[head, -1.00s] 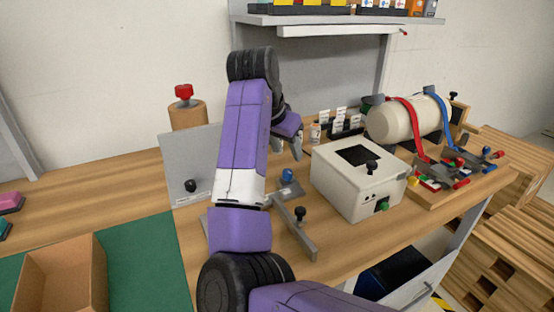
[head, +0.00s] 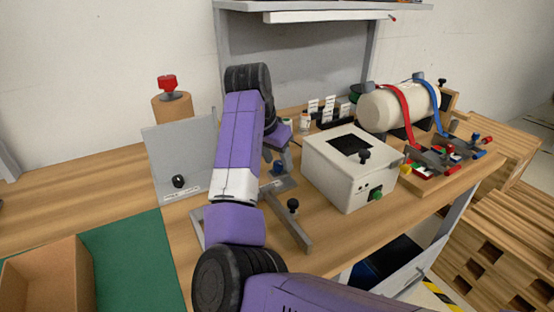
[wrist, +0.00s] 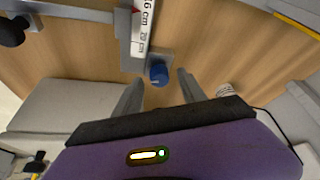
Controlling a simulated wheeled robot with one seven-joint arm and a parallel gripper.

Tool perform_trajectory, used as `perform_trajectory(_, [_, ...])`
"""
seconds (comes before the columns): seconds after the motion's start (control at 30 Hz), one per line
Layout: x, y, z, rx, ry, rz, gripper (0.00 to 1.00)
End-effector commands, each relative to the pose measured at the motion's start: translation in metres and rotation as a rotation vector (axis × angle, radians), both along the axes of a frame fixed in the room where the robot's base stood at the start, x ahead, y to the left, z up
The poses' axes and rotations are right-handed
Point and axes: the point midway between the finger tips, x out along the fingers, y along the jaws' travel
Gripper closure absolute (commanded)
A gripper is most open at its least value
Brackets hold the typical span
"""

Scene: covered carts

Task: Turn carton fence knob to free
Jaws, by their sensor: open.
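A blue knob (head: 279,168) sits on a small grey bracket on the wooden bench. In the wrist view the blue knob (wrist: 159,74) lies between my open fingertips, beside the end of a white ruler strip (wrist: 143,25); a mark on its face is too small to read. My gripper (head: 283,152) is open and above the knob, its fingers partly hidden by my arm. In the wrist view my gripper (wrist: 160,80) holds nothing. A black knob (head: 293,205) stands on a grey bar (head: 287,222) nearby. I cannot tell from labels which is the carton fence knob.
A white box (head: 345,180) with black and green knobs stands close right of my gripper. A grey upright plate (head: 168,150) stands left. A cream cylinder (head: 385,108) with red and blue straps is farther right. An open carton (head: 45,285) lies front left.

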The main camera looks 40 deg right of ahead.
Motion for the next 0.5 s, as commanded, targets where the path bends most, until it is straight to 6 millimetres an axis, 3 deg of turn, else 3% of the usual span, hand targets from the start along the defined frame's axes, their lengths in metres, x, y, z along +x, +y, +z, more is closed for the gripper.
perform_trajectory(0.13, [-0.0001,-0.0001,0.0000,0.000,0.000,0.000,0.52])
perform_trajectory(0.37, [-0.0002,-0.0001,0.0001,0.000,0.000,0.000,0.97])
perform_trajectory(0.5, [-0.0003,-0.0001,0.0002,0.000,0.001,0.000,1.00])
